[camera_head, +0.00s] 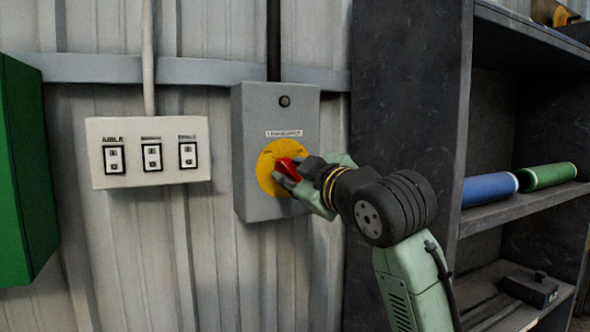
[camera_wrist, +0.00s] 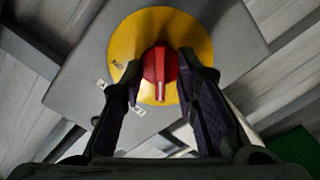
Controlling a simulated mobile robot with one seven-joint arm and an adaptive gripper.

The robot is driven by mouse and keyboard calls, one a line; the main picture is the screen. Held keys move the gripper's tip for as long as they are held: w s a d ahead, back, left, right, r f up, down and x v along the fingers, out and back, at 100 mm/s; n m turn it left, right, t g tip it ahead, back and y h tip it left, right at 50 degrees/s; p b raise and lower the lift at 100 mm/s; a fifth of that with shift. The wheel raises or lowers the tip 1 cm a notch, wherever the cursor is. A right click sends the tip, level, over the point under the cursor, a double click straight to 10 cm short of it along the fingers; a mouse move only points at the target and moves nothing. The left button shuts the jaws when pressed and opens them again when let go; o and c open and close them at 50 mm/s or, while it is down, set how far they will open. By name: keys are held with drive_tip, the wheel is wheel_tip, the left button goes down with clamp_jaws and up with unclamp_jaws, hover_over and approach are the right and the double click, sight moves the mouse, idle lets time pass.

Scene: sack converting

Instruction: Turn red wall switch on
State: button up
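The red wall switch (camera_head: 286,168) is a rotary knob on a yellow round plate (camera_head: 267,182), fixed to a grey box (camera_head: 250,122) on the wall. My gripper (camera_head: 296,178) is at the knob in the head view and hides part of it and the plate. In the wrist view the red knob (camera_wrist: 159,73) lies between my two fingertips (camera_wrist: 159,62), one on each side. The fingers look close to the knob's sides, but I cannot tell whether they touch it. Small labels show on the yellow plate, too small to read.
A white panel (camera_head: 148,180) with three small switches is left of the grey box. A green cabinet (camera_head: 25,170) stands at the far left. A dark shelf unit (camera_head: 405,90) on the right holds a blue roll (camera_head: 489,188) and a green roll (camera_head: 546,176).

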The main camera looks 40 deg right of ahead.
drive_tip(key=shift+c, duration=0.4)
clamp_jaws()
